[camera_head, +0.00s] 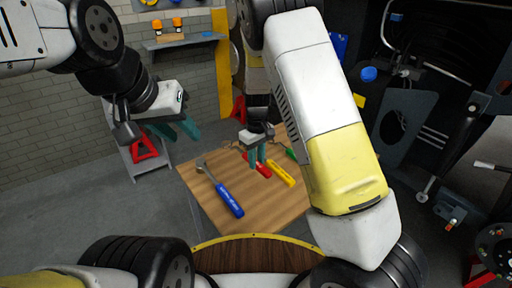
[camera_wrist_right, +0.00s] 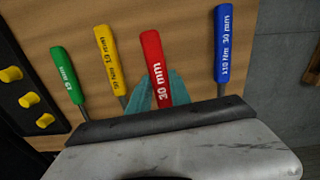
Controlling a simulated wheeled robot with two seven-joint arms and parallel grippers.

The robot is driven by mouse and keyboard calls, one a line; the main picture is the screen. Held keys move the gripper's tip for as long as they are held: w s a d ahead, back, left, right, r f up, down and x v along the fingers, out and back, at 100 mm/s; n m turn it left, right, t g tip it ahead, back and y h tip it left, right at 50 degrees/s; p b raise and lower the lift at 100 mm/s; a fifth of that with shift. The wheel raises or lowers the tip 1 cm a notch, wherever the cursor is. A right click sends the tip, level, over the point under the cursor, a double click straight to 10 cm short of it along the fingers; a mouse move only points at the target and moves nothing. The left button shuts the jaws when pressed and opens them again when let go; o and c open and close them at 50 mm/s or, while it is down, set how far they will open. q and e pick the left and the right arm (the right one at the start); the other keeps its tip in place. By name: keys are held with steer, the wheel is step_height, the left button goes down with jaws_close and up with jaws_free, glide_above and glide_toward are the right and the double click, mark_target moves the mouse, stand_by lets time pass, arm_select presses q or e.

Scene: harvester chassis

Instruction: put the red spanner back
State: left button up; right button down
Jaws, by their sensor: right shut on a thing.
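The red spanner (camera_wrist_right: 152,58), marked 30 mm, has its handle between the teal fingers of my right gripper (camera_wrist_right: 152,98) in the right wrist view. The handle points away from the wrist, and its far end is hidden behind the gripper body. In the head view the red handle (camera_head: 262,171) shows just beside my right gripper (camera_head: 257,158), at or close above the wooden table (camera_head: 213,179). I cannot tell whether it touches the table. My left gripper (camera_head: 176,131) is open and empty in the air, left of the table.
A blue spanner (camera_head: 229,201) lies on the left of the table. A yellow spanner (camera_head: 281,173) and a green one (camera_head: 291,153) lie right of the red one. A dark block with yellow knobs (camera_wrist_right: 28,99) is at the wrist view's left. A shelf (camera_head: 184,41) hangs behind.

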steer(key=shift+s+d+r, duration=0.1)
steer(key=shift+f, duration=3.95)
steer(key=c, duration=1.1)
jaws_free()
step_height(320, 180, up, 8)
steer(key=shift+f, duration=0.1)
